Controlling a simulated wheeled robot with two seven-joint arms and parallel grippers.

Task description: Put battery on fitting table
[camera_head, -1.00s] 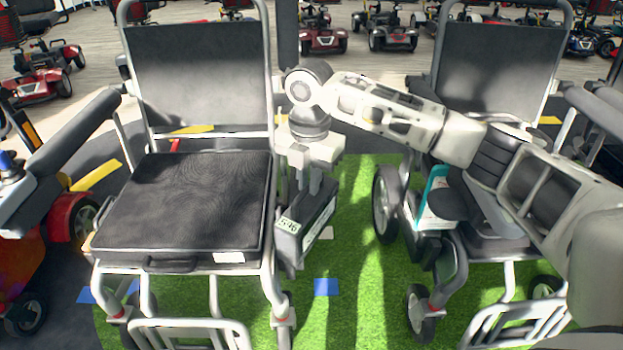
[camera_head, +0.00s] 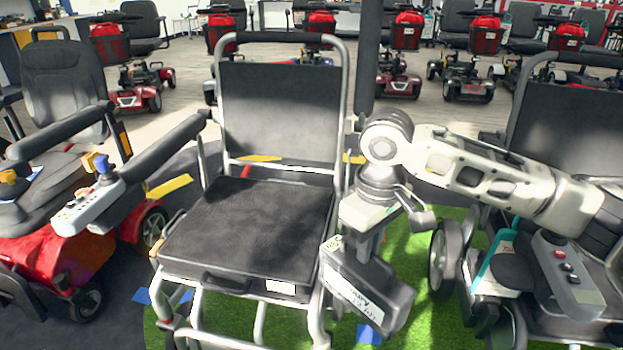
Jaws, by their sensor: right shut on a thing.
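My right arm comes in from the right, and its gripper (camera_head: 378,232) points down, shut on a dark grey battery (camera_head: 385,290) with a white label. The battery hangs tilted beside the right side of a wheelchair with a black seat (camera_head: 250,225), above green turf. The gripper's fingers are largely hidden by its own body and the battery. I cannot see a fitting table in this view. My left gripper is not in view.
A second wheelchair (camera_head: 565,115) stands at the right, partly behind my arm, with a joystick box (camera_head: 567,270). A red scooter (camera_head: 60,235) with a control panel stands at the left. Several scooters line the back. Green turf (camera_head: 410,255) lies between the wheelchairs.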

